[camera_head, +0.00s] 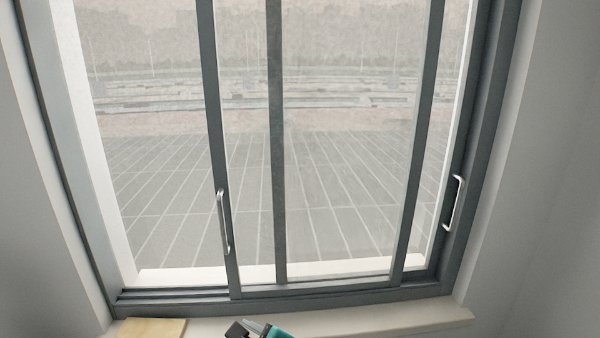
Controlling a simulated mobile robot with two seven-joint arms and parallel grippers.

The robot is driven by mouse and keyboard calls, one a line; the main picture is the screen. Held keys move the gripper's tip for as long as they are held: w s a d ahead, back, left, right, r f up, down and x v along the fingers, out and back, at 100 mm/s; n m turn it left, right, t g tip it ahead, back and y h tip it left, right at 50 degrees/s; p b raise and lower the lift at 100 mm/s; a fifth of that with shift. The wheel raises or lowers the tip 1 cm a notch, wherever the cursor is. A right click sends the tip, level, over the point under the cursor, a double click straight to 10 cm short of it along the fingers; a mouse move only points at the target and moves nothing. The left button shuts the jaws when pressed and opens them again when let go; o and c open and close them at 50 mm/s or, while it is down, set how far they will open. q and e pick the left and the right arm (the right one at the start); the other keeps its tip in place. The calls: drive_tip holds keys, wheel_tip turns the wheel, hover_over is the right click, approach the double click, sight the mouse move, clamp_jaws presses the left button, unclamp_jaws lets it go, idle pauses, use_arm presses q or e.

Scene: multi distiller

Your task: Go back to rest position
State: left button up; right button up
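Neither of my grippers shows in the head view. A tall sliding window (233,280) with a dark grey frame fills most of the view. One silver handle (222,222) is on the upright bar left of the middle. Another silver handle (454,203) is on the right side of the frame. A panel stands between the left handle's bar and the bar near the right, and the stretch on the left looks like an open gap or clear glass; I cannot tell which.
A pale sill (400,318) runs below the window. A light wooden board (152,328) lies at its left. A teal and black object (275,332) is cut off by the bottom edge, and I cannot tell what it is. Grey walls (560,200) flank the window.

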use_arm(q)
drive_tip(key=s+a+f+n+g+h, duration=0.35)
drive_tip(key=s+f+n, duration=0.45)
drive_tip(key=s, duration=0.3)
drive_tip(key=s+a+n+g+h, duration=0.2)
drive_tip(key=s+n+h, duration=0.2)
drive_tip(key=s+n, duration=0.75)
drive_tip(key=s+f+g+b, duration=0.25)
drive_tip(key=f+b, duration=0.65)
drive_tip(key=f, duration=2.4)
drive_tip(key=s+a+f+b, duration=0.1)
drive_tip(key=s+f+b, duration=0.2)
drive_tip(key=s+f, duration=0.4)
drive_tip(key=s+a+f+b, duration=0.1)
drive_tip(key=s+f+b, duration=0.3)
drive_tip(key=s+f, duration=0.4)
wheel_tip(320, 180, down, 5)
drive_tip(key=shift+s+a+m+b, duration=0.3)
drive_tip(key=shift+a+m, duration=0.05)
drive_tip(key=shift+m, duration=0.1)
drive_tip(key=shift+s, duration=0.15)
